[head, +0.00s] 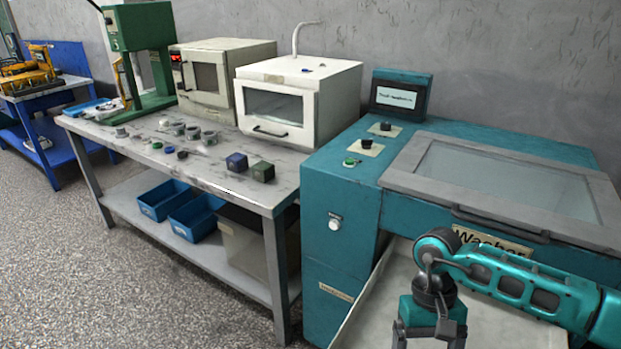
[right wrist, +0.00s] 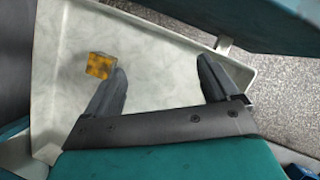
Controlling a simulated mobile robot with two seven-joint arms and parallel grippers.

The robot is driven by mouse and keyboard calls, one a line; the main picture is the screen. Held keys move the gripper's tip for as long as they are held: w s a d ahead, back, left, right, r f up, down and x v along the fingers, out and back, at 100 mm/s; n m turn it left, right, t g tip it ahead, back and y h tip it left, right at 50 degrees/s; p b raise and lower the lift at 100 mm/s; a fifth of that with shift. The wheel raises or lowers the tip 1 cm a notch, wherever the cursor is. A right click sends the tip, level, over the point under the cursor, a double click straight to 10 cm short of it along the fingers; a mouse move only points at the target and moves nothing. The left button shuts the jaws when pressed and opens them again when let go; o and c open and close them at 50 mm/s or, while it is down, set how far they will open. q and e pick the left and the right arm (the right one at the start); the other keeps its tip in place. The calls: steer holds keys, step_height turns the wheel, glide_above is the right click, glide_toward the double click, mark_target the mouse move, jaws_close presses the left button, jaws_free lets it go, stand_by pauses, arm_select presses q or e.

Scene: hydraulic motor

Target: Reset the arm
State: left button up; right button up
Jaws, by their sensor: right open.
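My right arm comes in from the right in the head view, in front of the teal washer (head: 340,200). My right gripper (head: 430,340) points down over the washer's pale tray (head: 380,310). In the right wrist view my right gripper (right wrist: 168,80) is open, with nothing between its two dark fingers. A small yellow-brown block (right wrist: 99,66) lies on the tray (right wrist: 165,50), beside the left fingertip; I cannot tell whether they touch. My left gripper is not in view.
A workbench (head: 215,175) at the left holds small parts, two dark cubes (head: 250,168), a green press (head: 140,40) and two white ovens (head: 300,95). Blue bins (head: 165,200) sit on its lower shelf. The floor (head: 90,260) in front is clear.

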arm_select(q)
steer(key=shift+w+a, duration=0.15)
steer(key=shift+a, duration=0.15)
arm_select(e)
steer(key=shift+w+a, duration=0.25)
steer(key=shift+a, duration=0.05)
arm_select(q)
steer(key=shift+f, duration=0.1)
arm_select(e)
steer(key=shift+a, duration=0.1)
